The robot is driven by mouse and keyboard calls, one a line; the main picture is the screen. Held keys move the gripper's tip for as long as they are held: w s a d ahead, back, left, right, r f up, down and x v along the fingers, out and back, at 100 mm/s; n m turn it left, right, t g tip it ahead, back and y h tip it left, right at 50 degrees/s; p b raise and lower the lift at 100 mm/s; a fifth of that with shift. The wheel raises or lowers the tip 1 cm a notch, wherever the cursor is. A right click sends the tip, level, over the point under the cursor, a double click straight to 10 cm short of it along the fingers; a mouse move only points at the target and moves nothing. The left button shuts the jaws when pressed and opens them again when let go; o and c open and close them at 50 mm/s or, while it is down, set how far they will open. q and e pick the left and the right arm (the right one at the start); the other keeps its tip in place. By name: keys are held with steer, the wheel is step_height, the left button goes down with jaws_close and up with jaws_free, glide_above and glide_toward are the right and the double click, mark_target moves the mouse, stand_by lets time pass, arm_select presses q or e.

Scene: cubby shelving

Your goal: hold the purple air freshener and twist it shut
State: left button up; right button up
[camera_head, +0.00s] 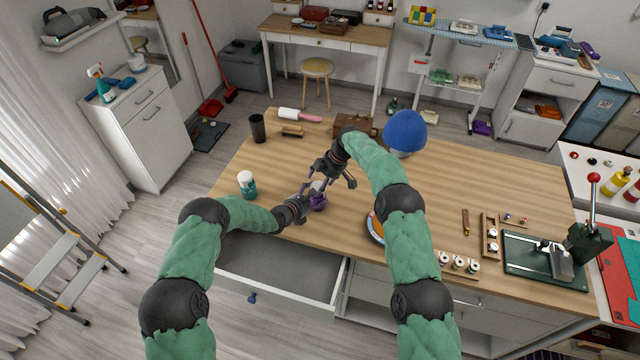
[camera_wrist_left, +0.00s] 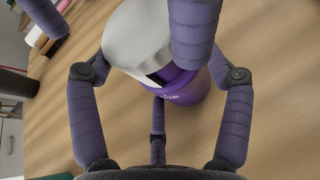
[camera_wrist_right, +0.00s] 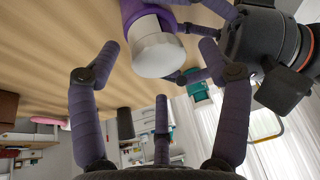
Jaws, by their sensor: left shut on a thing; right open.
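The air freshener (camera_head: 318,202) stands near the front edge of the wooden table, with a purple body and a white top. In the left wrist view its purple body (camera_wrist_left: 188,88) and white cap (camera_wrist_left: 137,32) show, with a dark gap between them. My left gripper (camera_head: 308,200) is shut around the purple body from the left. My right gripper (camera_head: 335,178) is open just above and beside the white cap. In the right wrist view the white cap (camera_wrist_right: 160,54) lies between its spread fingers, and I see no clear contact. Fingers hide part of the body.
A teal jar (camera_head: 246,184) stands left, with a black cup (camera_head: 258,128) behind it. A brown box (camera_head: 352,123) and a blue rounded object (camera_head: 405,131) are at the back. A plate (camera_head: 373,228) is beside my right arm. A drawer (camera_head: 285,265) stands open below.

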steer(key=shift+a+f, duration=0.2)
steer(key=shift+f, duration=0.2)
steer(key=c, duration=1.2)
arm_select(q)
steer(key=shift+d, duration=0.1)
steer(key=shift+s, duration=0.1)
arm_select(e)
steer(key=shift+s+a+m+t, duration=0.15)
steer(key=shift+m+t, duration=0.25)
steer(key=shift+m, duration=0.6)
arm_select(q)
steer(key=shift+d, duration=0.15)
steer(key=shift+f, duration=0.1)
arm_select(e)
steer(key=o, duration=1.2)
